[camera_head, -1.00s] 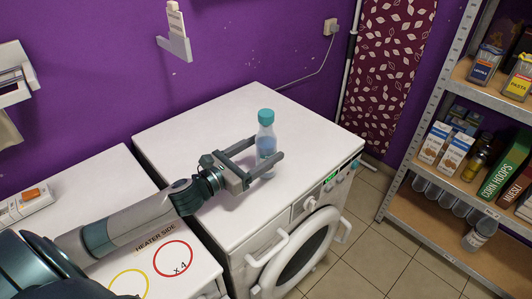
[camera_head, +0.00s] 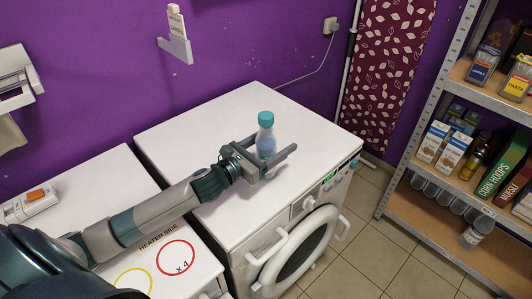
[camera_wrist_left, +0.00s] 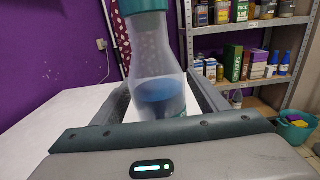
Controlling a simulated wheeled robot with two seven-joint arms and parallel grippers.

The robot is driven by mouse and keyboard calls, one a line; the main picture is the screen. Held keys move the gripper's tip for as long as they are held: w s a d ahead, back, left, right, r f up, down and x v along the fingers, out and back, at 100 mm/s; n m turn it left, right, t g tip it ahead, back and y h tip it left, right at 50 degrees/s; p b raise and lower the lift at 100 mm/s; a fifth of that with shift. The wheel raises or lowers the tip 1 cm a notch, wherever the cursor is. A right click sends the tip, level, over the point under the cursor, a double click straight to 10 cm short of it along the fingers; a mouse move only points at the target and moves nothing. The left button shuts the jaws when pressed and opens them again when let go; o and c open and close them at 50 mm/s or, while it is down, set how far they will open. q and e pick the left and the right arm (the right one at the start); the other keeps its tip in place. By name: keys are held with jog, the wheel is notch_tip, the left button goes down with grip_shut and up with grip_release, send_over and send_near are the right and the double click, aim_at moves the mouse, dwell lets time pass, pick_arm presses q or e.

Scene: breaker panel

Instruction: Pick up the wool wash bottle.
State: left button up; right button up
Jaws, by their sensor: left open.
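The wool wash bottle (camera_head: 266,139) is a translucent pale-blue bottle with a teal cap, upright on the white top of the washing machine (camera_head: 205,120). My left gripper (camera_head: 277,162) is open, with one finger on each side of the bottle's lower body. In the left wrist view, the bottle (camera_wrist_left: 156,75) stands between the two fingers, close to the palm, with blue liquid inside; the top of its cap is cut off. Whether a finger touches it I cannot tell. My right gripper is not in view.
A white surface marked with circles (camera_head: 175,257) adjoins the washer at the left. A stocked metal shelf (camera_head: 408,160) stands at the right. A purple wall (camera_head: 240,50) is behind. The washer top around the bottle is clear.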

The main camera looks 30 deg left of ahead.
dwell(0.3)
pick_arm(q)
jog(key=c, duration=1.4)
jog(key=shift+c, duration=0.3)
jog(key=shift+r, duration=0.15)
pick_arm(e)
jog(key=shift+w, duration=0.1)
